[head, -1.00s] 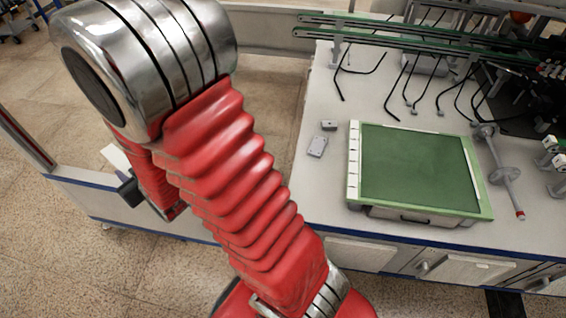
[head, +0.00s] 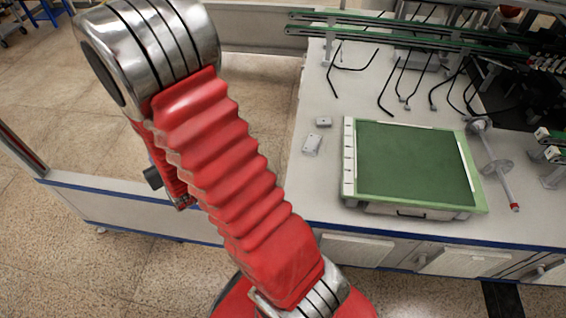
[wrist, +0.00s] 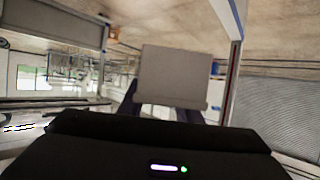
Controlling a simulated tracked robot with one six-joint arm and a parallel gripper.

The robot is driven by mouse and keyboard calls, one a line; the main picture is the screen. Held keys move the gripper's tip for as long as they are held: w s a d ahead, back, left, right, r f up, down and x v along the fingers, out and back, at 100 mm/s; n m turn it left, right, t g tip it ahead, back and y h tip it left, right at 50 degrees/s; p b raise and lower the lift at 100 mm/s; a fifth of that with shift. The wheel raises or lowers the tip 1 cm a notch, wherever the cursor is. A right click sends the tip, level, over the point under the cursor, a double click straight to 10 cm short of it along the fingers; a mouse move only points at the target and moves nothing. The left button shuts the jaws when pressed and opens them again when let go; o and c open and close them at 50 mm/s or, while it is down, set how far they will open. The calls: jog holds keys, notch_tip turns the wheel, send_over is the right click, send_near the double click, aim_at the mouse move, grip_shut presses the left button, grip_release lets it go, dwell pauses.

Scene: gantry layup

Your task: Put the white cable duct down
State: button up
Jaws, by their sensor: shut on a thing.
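The white cable duct (wrist: 174,74) shows in the wrist view as a pale, flat-faced piece with a ridge along its lower edge. My gripper (wrist: 168,108) is shut on it, with a dark finger on each side of its lower part. It is held up in front of the wrist camera, and I see no surface touching it. In the head view the duct is hidden behind my red arm. Only a dark bit of my gripper (head: 153,178) shows at the arm's left side there.
A grey worktop (head: 300,185) holds a green board (head: 412,163) with a pale left strip. Black bent rods (head: 385,90) stand behind. The worktop's front left is clear.

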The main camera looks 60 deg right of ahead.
jog(key=s+d+f+m+g+h, duration=0.1)
jog(key=s+d+f+m+h, duration=0.1)
jog(key=d, duration=0.4)
jog(key=s+d+f+m+g+h, duration=0.1)
jog(key=s+d+f+m+h, duration=0.15)
jog(key=d, duration=0.45)
jog(key=m+g+h, duration=0.5)
jog(key=m+g, duration=0.5)
send_over(311, 178)
notch_tip(311, 178, down, 14)
jog(key=shift+r, duration=0.25)
jog(key=shift+s+a+n, duration=0.1)
jog(key=shift+n, duration=0.15)
jog(key=shift+f, duration=2.9)
jog(key=shift+f, duration=2.1)
